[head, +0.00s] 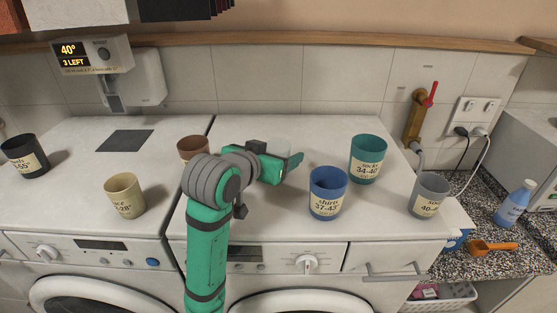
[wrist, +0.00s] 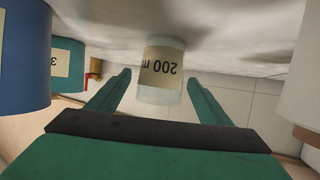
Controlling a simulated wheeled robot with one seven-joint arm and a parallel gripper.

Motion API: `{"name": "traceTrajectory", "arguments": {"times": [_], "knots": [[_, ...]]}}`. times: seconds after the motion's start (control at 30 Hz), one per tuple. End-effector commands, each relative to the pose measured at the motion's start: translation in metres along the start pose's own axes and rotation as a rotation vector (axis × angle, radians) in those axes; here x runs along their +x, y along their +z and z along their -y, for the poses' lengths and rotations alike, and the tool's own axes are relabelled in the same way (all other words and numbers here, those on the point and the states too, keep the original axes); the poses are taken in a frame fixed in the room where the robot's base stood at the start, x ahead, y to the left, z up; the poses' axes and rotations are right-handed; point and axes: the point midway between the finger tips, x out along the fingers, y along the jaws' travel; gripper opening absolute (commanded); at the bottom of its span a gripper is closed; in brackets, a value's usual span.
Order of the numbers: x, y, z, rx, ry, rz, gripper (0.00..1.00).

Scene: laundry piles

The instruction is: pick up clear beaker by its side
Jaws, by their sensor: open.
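The clear beaker (wrist: 158,96) has a cream label reading "200 m" and appears upside down in the wrist view. In the head view only a pale part of the clear beaker (head: 281,147) shows behind my gripper. My gripper (head: 293,160) is over the right-hand machine top, with the arm coming from the front. In the wrist view its two green fingers (wrist: 158,80) are spread, one on each side of the beaker, with gaps visible. I cannot tell how deep the beaker sits between them.
A blue cup (head: 328,193) and a teal cup (head: 368,159) stand just right of my gripper. A brown cup (head: 193,149) is to the left, partly behind my arm. A grey cup (head: 428,194) stands at the right edge; a cream cup (head: 125,196) and black cup (head: 25,156) stand left.

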Motion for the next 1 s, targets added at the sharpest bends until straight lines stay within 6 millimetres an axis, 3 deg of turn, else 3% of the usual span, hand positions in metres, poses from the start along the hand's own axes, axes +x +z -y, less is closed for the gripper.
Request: {"name": "traceTrajectory", "arguments": {"times": [0.27, 0.47, 0.83, 1.0], "knots": [[0.003, 0.000, 0.000, 0.001, -0.001, 0.000, 0.72], [0.003, 0.000, 0.001, 0.000, -0.002, 0.000, 0.29], [0.000, -0.001, 0.005, -0.002, -0.007, -0.001, 0.29], [-0.004, -0.013, 0.004, -0.001, -0.007, -0.002, 0.29]]}}
